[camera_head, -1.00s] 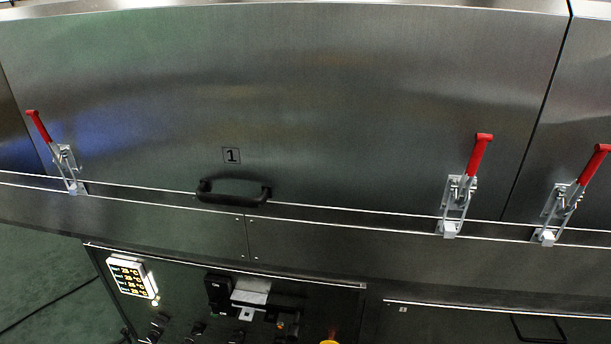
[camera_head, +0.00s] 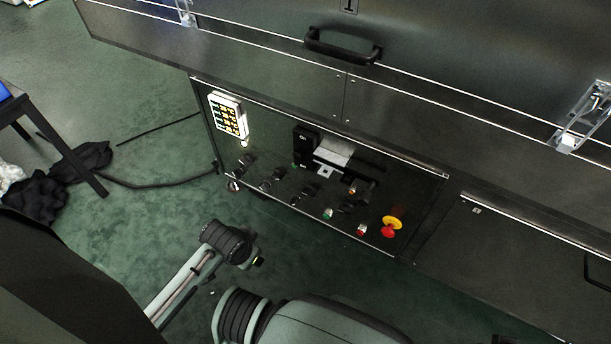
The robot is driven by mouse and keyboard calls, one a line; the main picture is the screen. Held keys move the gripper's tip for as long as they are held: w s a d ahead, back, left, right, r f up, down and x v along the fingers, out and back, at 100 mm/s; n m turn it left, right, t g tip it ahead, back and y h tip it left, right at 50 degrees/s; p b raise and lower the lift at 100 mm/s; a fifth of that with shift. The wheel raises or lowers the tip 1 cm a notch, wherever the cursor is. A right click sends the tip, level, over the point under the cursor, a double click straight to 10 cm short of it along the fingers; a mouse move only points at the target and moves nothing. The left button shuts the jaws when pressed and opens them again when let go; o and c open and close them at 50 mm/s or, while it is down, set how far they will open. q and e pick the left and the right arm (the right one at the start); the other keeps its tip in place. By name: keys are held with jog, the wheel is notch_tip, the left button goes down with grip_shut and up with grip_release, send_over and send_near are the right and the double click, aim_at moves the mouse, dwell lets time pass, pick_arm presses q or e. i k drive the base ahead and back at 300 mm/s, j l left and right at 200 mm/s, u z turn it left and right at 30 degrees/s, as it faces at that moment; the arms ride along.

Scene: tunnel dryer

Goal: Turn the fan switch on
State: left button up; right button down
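A dark control panel (camera_head: 285,145) is set low in the front of the steel dryer. A row of dark knob-like switches runs along its lower part, with one switch (camera_head: 246,161) at the left, another (camera_head: 271,181) beside it and one more (camera_head: 308,190) further right. Their labels and positions are too small to read, so I cannot tell which is the fan switch. Parts of my arms show at the bottom, below and apart from the panel. I cannot make out either gripper's fingers.
A lit display (camera_head: 228,115) is at the panel's upper left. A red and yellow emergency stop button (camera_head: 391,226) is at its right. A black handle (camera_head: 342,46) sticks out above. A cable (camera_head: 160,184) and dark cloth (camera_head: 45,195) lie on the green floor at left.

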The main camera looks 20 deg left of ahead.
aim_at(265, 186)
jog(key=u, duration=1.15)
jog(key=j+z, duration=0.25)
jog(key=z, duration=0.15)
jog(key=j+z, duration=0.2)
jog(key=z, duration=0.15)
jog(key=j+z, duration=0.25)
jog(key=z, duration=0.15)
